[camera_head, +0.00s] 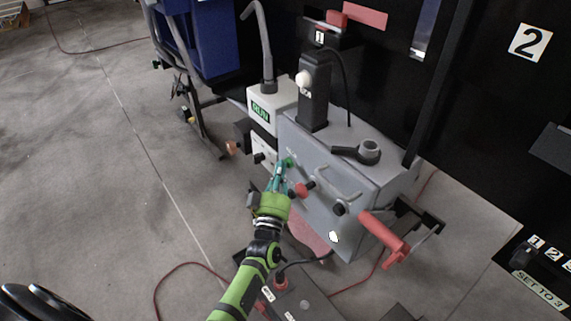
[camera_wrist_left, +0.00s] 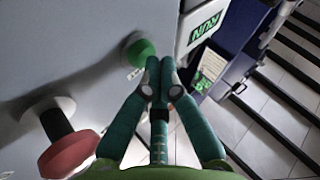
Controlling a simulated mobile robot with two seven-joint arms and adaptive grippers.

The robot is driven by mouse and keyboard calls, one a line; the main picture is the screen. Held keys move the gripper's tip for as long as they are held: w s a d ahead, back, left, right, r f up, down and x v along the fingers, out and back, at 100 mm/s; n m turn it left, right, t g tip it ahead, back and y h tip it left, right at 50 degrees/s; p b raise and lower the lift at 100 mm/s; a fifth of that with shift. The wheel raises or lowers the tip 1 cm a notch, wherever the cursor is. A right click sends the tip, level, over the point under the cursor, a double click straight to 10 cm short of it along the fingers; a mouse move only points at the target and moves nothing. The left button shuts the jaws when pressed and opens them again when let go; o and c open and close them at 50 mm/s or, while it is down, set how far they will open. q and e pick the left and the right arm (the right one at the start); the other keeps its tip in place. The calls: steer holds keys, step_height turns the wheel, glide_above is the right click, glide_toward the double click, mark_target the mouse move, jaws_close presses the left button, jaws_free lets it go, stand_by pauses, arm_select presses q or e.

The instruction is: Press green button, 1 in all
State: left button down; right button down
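The green button (camera_head: 289,161) sits on the near face of the grey machine box (camera_head: 330,205), partly behind my left gripper's fingertips in the head view. The left wrist view shows it as a round green cap (camera_wrist_left: 140,52) on a pale collar, just left of and beyond the fingertips. My left gripper (camera_head: 278,170) has its teal fingers drawn together, with nothing between them; the left wrist view shows the tips (camera_wrist_left: 158,72) meeting close to the button. I cannot tell whether they touch it. My right gripper is not in view.
A red knob (camera_head: 304,189) projects beside the green button and shows large in the left wrist view (camera_wrist_left: 68,150). A black knob (camera_head: 339,208), grey handles and a red-handled crank (camera_head: 384,235) are to the right. A RUN sign (camera_head: 261,112) is behind. Open floor lies left.

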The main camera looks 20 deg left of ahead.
arm_select(q)
steer(key=shift+s+a+p, duration=0.3)
steer(key=shift+s+a, duration=0.1)
steer(key=shift+s, duration=0.25)
steer(key=s, duration=0.1)
steer(key=s+a+p, duration=0.1)
steer(key=s, duration=0.1)
steer(key=s+a+p, duration=0.1)
steer(key=shift+s+a, duration=0.2)
steer(key=shift+a, duration=0.05)
stand_by(0.7)
